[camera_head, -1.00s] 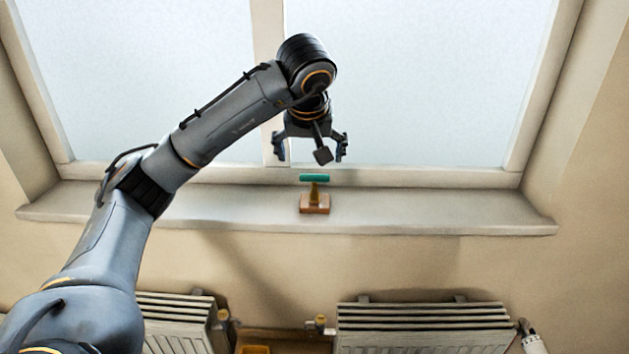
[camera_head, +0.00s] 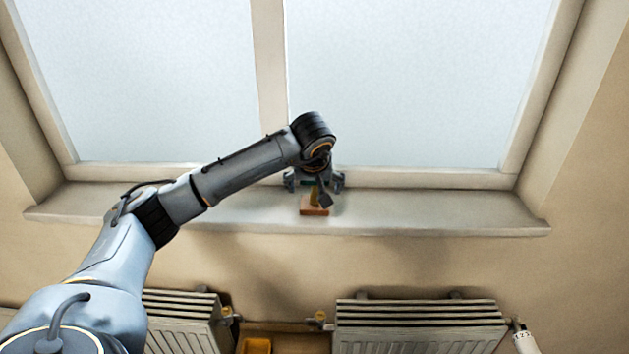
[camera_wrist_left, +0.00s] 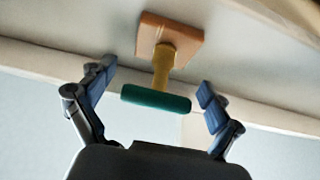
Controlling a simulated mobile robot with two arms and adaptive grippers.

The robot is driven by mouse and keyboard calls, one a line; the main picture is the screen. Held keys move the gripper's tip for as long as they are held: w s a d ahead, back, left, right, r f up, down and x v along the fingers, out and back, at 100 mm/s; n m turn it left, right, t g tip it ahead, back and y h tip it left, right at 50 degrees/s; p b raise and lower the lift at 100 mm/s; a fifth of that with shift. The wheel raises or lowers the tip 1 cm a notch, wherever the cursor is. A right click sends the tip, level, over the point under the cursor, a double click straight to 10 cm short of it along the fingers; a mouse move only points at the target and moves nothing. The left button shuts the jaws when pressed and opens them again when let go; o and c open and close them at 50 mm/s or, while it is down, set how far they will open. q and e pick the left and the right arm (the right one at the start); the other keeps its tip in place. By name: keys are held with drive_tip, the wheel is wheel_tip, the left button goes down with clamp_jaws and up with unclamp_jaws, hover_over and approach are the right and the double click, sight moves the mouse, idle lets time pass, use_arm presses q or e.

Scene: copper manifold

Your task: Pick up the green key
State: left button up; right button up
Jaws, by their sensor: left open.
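The green key has a teal-green crossbar handle (camera_wrist_left: 156,101) on a yellow stem (camera_wrist_left: 163,65). It stands upright on a square wooden base (camera_wrist_left: 178,35) on the windowsill. In the head view the base (camera_head: 314,211) shows below my left gripper (camera_head: 315,184), and the green bar is mostly hidden behind the gripper. In the left wrist view my left gripper (camera_wrist_left: 156,92) is open. Its blue fingers are on either side of the green bar, with a gap at both ends. My right gripper is not in view.
The windowsill (camera_head: 430,212) is clear to both sides of the base. The window frame (camera_head: 430,178) rises close behind.

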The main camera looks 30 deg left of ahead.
use_arm(q)
drive_tip(key=shift+c, duration=0.2)
drive_tip(key=c, duration=1.2)
drive_tip(key=shift+c, duration=0.2)
